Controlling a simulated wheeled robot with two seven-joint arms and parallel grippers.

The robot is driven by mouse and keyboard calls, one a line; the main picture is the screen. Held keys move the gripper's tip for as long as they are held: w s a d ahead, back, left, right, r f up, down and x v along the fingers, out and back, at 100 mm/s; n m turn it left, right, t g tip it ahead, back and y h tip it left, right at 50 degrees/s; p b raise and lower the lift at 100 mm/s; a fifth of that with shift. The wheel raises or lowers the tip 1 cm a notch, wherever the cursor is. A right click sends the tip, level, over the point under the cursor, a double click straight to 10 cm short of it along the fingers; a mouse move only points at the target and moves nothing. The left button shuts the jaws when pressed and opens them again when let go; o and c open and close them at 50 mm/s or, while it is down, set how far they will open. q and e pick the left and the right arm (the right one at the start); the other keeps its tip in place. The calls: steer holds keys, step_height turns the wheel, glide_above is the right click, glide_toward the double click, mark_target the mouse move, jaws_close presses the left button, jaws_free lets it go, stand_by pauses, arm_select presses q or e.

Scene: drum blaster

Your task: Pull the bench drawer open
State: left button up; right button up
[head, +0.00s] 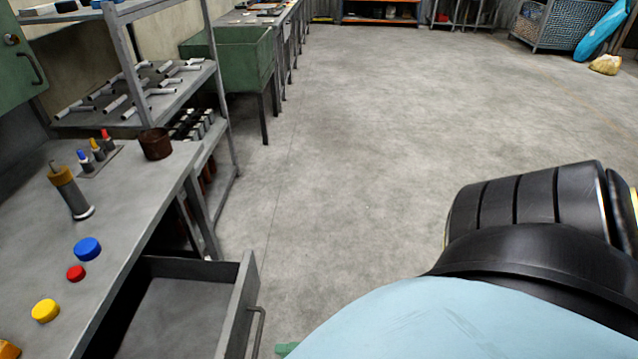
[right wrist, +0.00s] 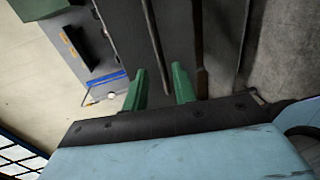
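The bench drawer (head: 180,310) stands pulled out from the bench (head: 125,220), at the lower left of the head view. Its inside looks empty. Its bar handle (head: 258,330) is on the front panel's right side. A green tip of my right gripper (head: 287,349) shows just right of the handle, at the bottom edge and mostly hidden by my arm. In the right wrist view both green fingers of my right gripper (right wrist: 159,67) are apart. A thin grey bar runs between them; whether they touch it, I cannot tell. My left gripper is not in view.
On the bench top are blue (head: 87,249), red (head: 76,273) and yellow (head: 45,311) caps, a cylinder (head: 70,192) and a rusty brown cup (head: 156,144). A shelf rack (head: 150,100) stands behind. The floor (head: 350,150) right of the drawer is clear.

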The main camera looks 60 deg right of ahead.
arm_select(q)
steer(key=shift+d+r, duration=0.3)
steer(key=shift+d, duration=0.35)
arm_select(e)
steer(key=v, duration=0.5)
steer(key=shift+s+d, duration=0.15)
steer(key=shift+s, duration=0.1)
